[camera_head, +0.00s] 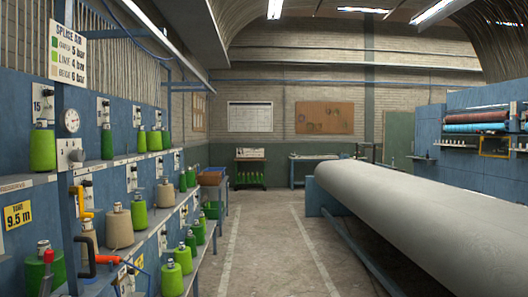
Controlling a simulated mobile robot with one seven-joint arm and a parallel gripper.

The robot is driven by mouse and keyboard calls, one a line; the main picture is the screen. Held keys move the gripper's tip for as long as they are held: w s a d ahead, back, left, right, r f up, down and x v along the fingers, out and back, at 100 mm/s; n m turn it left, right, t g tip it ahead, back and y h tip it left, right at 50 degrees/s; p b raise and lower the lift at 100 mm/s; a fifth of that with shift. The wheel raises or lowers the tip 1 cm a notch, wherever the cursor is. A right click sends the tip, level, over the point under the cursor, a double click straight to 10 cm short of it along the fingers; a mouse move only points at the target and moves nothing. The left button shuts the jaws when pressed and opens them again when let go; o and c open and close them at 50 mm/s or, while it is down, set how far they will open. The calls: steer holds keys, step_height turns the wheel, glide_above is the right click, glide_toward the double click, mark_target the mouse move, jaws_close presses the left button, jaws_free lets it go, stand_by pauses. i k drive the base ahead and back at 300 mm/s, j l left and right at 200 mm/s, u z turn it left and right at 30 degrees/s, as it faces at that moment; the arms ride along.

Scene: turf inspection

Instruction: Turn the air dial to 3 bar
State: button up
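A round white gauge (71,121) is mounted on the blue panel at the left; its needle reading is too small to tell. Just below it is a pale plate with a round grey knob (75,156), which looks like the air dial. Its setting cannot be read. Above them a white sign (68,53) headed "SPLICE AIR" lists 5 bar, 4 bar and 6 bar beside green, lighter green and beige patches. My gripper is not in view.
Green and beige yarn cones (118,226) stand along the rack shelves. A long pale roll (415,215) lies at the right. The aisle floor (265,245) between is clear.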

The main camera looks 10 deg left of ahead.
mark_target(78, 156)
steer(key=i, duration=1.15)
steer(key=u, duration=0.05)
